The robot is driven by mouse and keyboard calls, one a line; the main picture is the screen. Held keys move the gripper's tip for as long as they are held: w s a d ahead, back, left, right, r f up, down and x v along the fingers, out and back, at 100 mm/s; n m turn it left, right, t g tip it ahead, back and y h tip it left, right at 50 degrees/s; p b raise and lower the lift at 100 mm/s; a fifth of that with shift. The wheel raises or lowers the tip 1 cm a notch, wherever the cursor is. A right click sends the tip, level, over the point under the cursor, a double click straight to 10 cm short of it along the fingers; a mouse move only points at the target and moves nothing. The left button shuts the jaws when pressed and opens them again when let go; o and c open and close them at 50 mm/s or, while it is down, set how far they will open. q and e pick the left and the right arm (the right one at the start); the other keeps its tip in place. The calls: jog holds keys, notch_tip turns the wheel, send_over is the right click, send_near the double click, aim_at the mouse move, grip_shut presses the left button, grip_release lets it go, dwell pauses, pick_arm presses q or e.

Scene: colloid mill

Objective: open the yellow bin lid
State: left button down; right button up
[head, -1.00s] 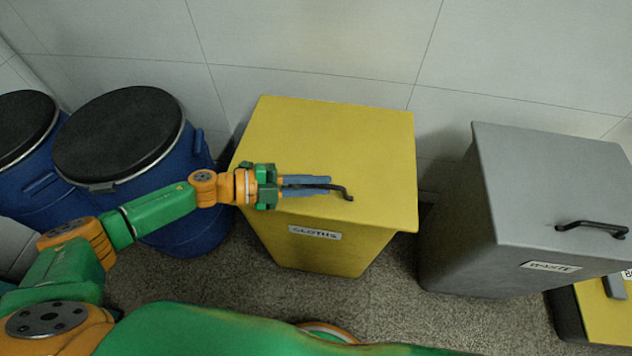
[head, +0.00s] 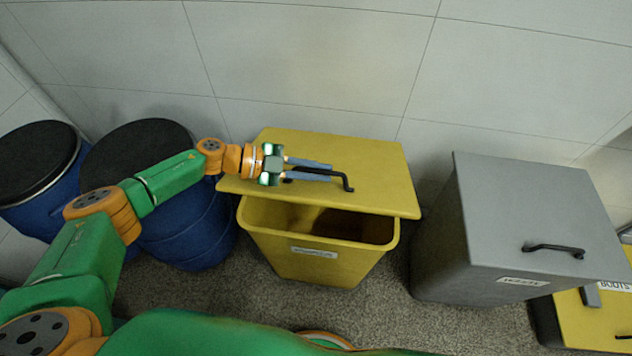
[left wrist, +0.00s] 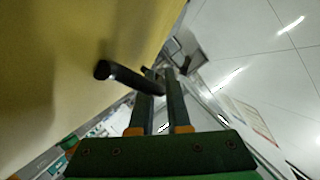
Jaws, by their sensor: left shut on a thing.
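The yellow bin (head: 318,258) stands against the wall in the head view, with a label on its front. Its yellow lid (head: 362,158) is tilted up at the front, and a dark gap shows between lid and rim. A black bar handle (head: 345,180) is on the lid near its front edge. My left gripper (head: 330,170) is shut on the handle, its fingers pointing right along the lid. In the left wrist view the lid (left wrist: 60,60) fills the left side and the handle (left wrist: 125,76) runs to the fingers. My right gripper is not in view.
A grey bin (head: 530,215) with a closed lid and black handle stands to the right. A lower yellow-lidded bin (head: 595,315) is at the far right. Blue drums (head: 185,230) with black tops stand at the left. Speckled floor (head: 240,305) lies in front.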

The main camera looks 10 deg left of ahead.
pick_arm(q)
jog(key=shift+n, duration=0.4)
jog(key=w+r, duration=0.2)
jog(key=r, duration=0.1)
jog(key=shift+w+r, duration=0.25)
jog(key=shift+w, duration=0.05)
jog(key=shift+w+r+b, duration=0.3)
jog(key=shift+w+r, duration=0.4)
jog(key=shift+r, duration=0.15)
jog(key=c, duration=0.9)
grip_release()
jog(key=shift+f, duration=0.1)
